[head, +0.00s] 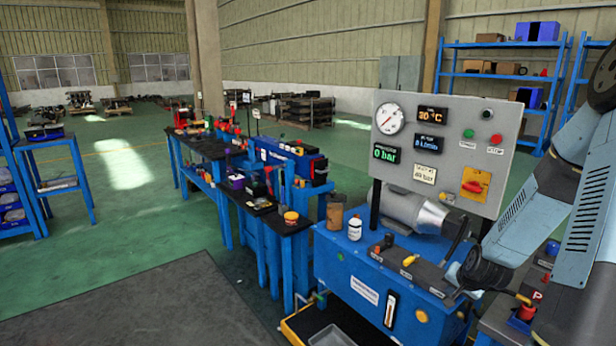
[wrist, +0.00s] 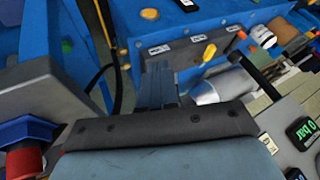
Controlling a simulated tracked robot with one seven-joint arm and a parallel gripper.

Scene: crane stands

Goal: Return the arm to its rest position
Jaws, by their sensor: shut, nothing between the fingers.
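My arm comes in from the right edge of the head view, its pale blue links reaching down over the right end of the blue hydraulic bench (head: 365,290). My gripper (wrist: 158,70) shows in the wrist view as two dark grey-blue fingers lying close together, shut with nothing between them. It points toward the top of the bench, which also shows in the wrist view (wrist: 190,17). In the head view the gripper end is small and partly hidden beside the dark wrist, so its distance from the bench top is unclear.
A grey gauge panel (head: 410,173) stands close left of my arm. A silver motor (head: 413,212), a white bottle (head: 355,228) and a yellow-handled valve (head: 409,261) sit on the bench. Green floor at left is open.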

